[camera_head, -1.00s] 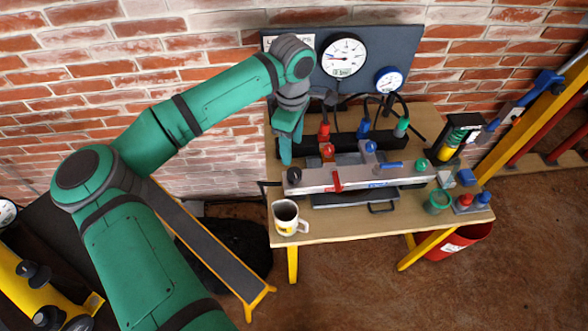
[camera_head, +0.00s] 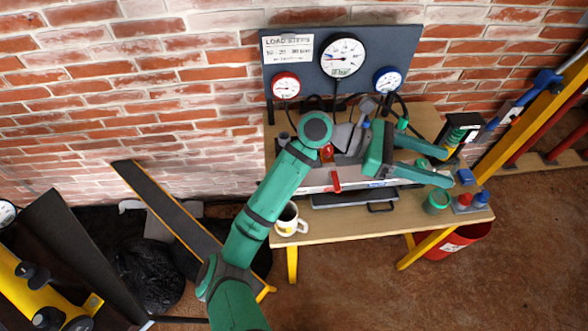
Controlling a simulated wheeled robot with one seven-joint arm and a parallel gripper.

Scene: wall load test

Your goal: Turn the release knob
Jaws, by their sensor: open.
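My gripper (camera_head: 449,167) is open, its two green fingers apart and pointing right, over the right half of the bench. It reaches across the grey metal bar (camera_head: 318,180) of the test rig, near its right end. No thing is seen held between the fingers. I cannot tell which knob is the release knob. A green-topped knob (camera_head: 403,123) stands behind the gripper. A red lever (camera_head: 336,181) hangs on the bar's front.
A white mug (camera_head: 288,221) stands at the bench's (camera_head: 340,228) front left. A green cup-like container (camera_head: 438,201) and a small block with red and blue knobs (camera_head: 472,204) are at right. Gauges (camera_head: 342,56) hang on the back board. A yellow post (camera_head: 535,115) rises at right.

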